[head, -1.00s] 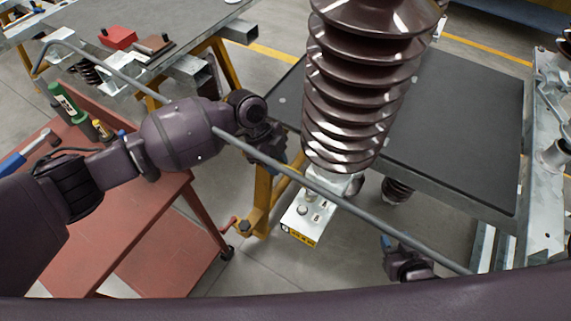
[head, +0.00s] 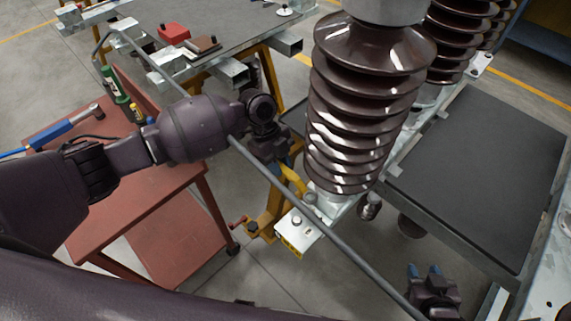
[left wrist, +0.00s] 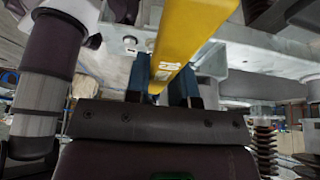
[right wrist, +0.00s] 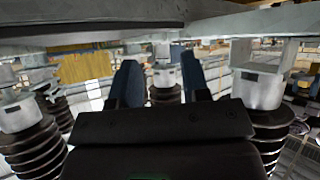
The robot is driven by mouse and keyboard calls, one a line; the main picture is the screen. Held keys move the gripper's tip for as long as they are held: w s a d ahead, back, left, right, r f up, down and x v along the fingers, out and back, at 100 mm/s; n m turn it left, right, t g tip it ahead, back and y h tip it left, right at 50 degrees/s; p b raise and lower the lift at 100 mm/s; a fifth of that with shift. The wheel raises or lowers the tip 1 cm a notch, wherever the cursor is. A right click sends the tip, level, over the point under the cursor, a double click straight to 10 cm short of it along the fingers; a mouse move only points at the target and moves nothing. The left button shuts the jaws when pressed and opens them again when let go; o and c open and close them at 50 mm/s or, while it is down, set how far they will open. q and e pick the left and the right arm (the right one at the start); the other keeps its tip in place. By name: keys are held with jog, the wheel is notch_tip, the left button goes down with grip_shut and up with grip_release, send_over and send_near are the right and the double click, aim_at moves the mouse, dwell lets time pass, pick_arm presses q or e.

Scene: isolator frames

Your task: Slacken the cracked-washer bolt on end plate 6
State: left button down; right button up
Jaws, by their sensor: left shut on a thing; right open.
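The end plate (head: 300,238) is a pale metal plate with a yellow label at the foot of a brown ribbed insulator (head: 362,110). Bolt heads (head: 297,221) show on it; I cannot make out a cracked washer or read the plate's number. My left gripper (head: 282,160) is just left of the insulator's lower part. In the left wrist view it is shut on a yellow bar (left wrist: 190,35), which runs forward between the blue fingers under metalwork. The bar's far end is out of view. My right gripper (head: 424,271) is open and empty, low right of the plate.
A red cart (head: 150,205) with tools stands left. A dark-topped table (head: 490,175) is right, and more insulators (head: 455,45) stand behind. Grey floor shows below the plate.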

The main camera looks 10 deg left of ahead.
pick_arm(q)
jog(key=shift+f+b, duration=0.5)
jog(key=shift+f, duration=0.3)
notch_tip(320, 180, down, 2)
jog(key=shift+f+b, duration=0.1)
jog(key=shift+b, duration=0.6)
jog(key=shift+f, duration=0.1)
jog(key=shift+f, duration=0.15)
jog(key=shift+f+b, duration=0.5)
jog(key=shift+f, duration=0.1)
